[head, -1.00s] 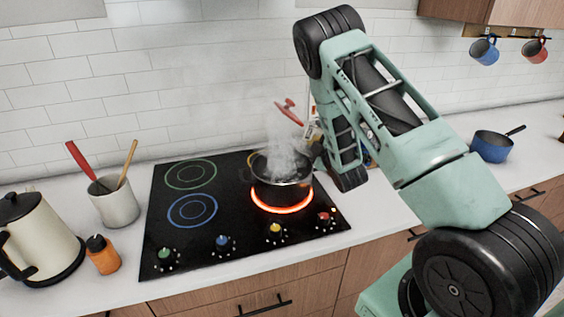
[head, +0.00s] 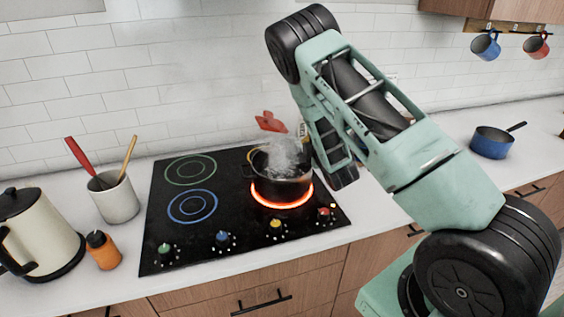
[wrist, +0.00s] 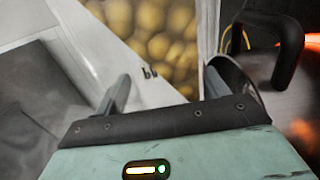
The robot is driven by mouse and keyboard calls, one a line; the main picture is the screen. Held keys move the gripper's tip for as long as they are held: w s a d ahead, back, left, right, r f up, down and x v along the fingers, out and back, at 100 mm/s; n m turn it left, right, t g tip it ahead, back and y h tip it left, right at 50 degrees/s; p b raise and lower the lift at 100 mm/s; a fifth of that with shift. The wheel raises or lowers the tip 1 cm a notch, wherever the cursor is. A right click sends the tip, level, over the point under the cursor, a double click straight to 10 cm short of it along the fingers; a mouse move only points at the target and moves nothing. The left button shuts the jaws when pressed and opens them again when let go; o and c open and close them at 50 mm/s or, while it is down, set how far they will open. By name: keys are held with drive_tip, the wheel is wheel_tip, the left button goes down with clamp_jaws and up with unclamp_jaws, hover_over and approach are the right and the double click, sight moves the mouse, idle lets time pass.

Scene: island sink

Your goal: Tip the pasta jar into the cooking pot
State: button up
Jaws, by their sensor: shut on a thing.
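In the wrist view, a dark pot handle (wrist: 289,45) shows at the right. My gripper (wrist: 165,92) is shut on the pasta jar (wrist: 155,35), whose clear wall shows golden-brown rounded pieces between the fingers. In the head view my arm hides the gripper and most of the jar. A red part (head: 270,122), seemingly the jar's lid or top, shows above and behind the pot. I cannot see whether any pasta is leaving the jar.
The black cooktop (head: 180,240) has unlit burners at left and coloured knobs along the front. A kettle (head: 35,235), an orange bottle (head: 103,250) and a utensil crock (head: 115,198) stand left. A blue saucepan (head: 490,143) stands right.

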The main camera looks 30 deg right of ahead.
sight(297, 131)
drive_tip(key=shift+a+r+n, duration=0.2)
drive_tip(key=shift+r+n, duration=0.25)
drive_tip(key=shift+n, duration=0.25)
drive_tip(key=shift+w+a+f+n+b, duration=0.15)
drive_tip(key=shift+a+f+n+b, duration=0.2)
drive_tip(key=shift+n+b, duration=0.4)
idle(0.4)
drive_tip(key=shift+w+a+r+n, duration=0.15)
drive_tip(key=shift+a+r+n, duration=0.45)
drive_tip(key=shift+n, duration=0.55)
idle(0.8)
drive_tip(key=shift+w+a+r+n, duration=0.2)
drive_tip(key=shift+a+n, duration=0.2)
drive_tip(key=shift+n, duration=0.2)
drive_tip(key=shift+w+a+r+n, duration=0.1)
drive_tip(key=shift+a+r+n, duration=0.1)
drive_tip(key=shift+a+n, duration=0.3)
idle(1.7)
drive_tip(key=shift+s+d, duration=0.1)
drive_tip(key=shift+d, duration=0.05)
